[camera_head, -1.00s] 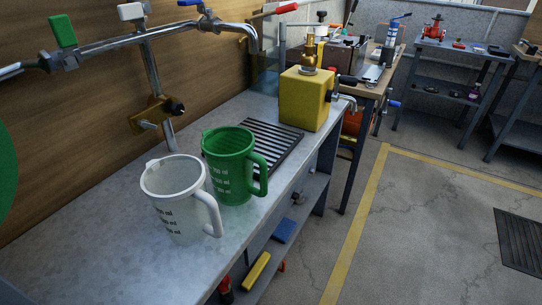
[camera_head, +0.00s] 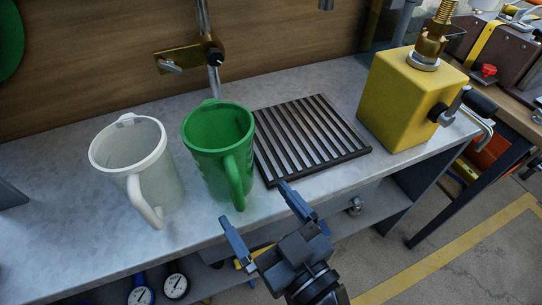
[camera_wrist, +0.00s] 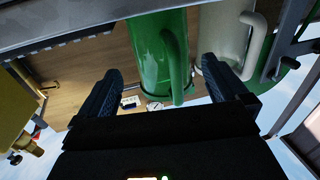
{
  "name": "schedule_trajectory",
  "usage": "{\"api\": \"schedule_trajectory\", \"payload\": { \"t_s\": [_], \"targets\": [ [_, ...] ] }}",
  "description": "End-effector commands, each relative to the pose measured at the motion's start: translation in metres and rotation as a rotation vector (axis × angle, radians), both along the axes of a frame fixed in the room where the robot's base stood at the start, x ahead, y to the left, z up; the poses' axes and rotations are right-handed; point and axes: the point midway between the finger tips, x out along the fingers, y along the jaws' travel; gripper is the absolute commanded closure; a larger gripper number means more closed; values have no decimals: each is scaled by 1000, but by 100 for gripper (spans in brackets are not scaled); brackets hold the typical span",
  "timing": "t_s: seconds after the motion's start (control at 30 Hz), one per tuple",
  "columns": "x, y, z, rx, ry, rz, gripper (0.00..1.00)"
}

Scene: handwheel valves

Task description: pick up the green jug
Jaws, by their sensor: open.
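The green jug (camera_head: 212,150) stands upright on the grey bench top, its handle (camera_head: 236,178) turned toward the front edge. My gripper (camera_head: 258,206) is open and empty at the bench's front edge, to the right of and in front of the handle, apart from it. In the wrist view, which looks inverted, the green jug (camera_wrist: 150,50) and its handle show beyond and between the open fingers of my gripper (camera_wrist: 172,88). Part of the jug's body is hidden behind its handle.
A white jug (camera_head: 161,186) stands close on the left of the green jug. A dark slatted grate (camera_head: 308,136) lies to the right. A yellow block with a brass fitting (camera_head: 405,100) stands farther right. A brass pipe bracket (camera_head: 186,60) is on the wall behind.

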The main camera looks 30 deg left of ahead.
Motion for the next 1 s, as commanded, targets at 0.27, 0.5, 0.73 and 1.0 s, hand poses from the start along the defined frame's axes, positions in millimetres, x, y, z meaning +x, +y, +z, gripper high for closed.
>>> {"api": "schedule_trajectory", "payload": {
  "t_s": [0.27, 0.5, 0.73, 1.0],
  "targets": [
    [13, 25, 3, 2, -1, 5, 0],
    [28, 53, 4, 2, -1, 4, 0],
    [37, 67, 1, 0, -1, 2, 0],
    [37, 67, 0, 0, -1, 2, 7]
  ]
}}
